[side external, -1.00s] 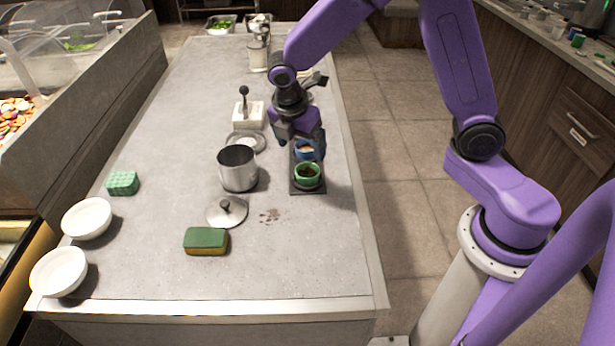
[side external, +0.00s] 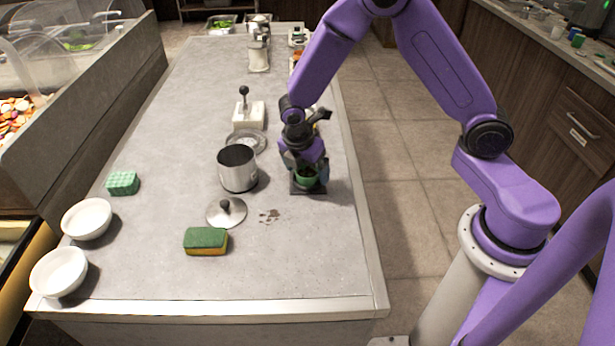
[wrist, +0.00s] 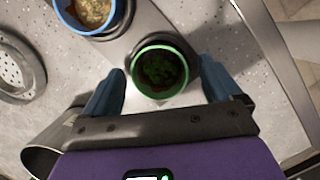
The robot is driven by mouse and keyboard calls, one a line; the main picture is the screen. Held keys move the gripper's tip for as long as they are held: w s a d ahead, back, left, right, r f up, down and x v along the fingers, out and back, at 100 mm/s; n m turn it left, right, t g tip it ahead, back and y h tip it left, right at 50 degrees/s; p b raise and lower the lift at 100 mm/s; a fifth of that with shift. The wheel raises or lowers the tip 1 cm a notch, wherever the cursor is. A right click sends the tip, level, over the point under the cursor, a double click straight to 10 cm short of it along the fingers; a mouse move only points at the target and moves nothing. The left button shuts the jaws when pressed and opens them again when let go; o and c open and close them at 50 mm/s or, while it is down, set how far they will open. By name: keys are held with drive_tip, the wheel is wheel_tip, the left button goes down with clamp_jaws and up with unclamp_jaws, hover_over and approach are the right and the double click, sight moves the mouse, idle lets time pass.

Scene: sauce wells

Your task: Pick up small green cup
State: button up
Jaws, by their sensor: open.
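My gripper (side external: 305,172) is above and around the cup, pointing down. In the wrist view my gripper (wrist: 164,90) is open, with one blue finger on each side of the cup. A gap shows between each finger and the cup's rim. In the side view the gripper hides part of the cup.
A blue cup (wrist: 90,12) stands close beside the green one. A metal pot (side external: 238,170), its lid (side external: 226,211) and a sponge (side external: 206,241) lie to the left. The front of the counter is mostly clear.

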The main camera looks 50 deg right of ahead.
drive_tip(key=c, duration=1.1)
drive_tip(key=shift+r, duration=0.1)
drive_tip(key=shift+r, duration=0.45)
wheel_tip(320, 180, up, 2)
drive_tip(key=shift+r, duration=0.15)
drive_tip(key=s+d+r, duration=0.1)
drive_tip(key=s+r, duration=0.8)
drive_tip(key=s, duration=0.5)
drive_tip(key=shift+d+r, duration=0.2)
drive_tip(key=shift+r, duration=0.1)
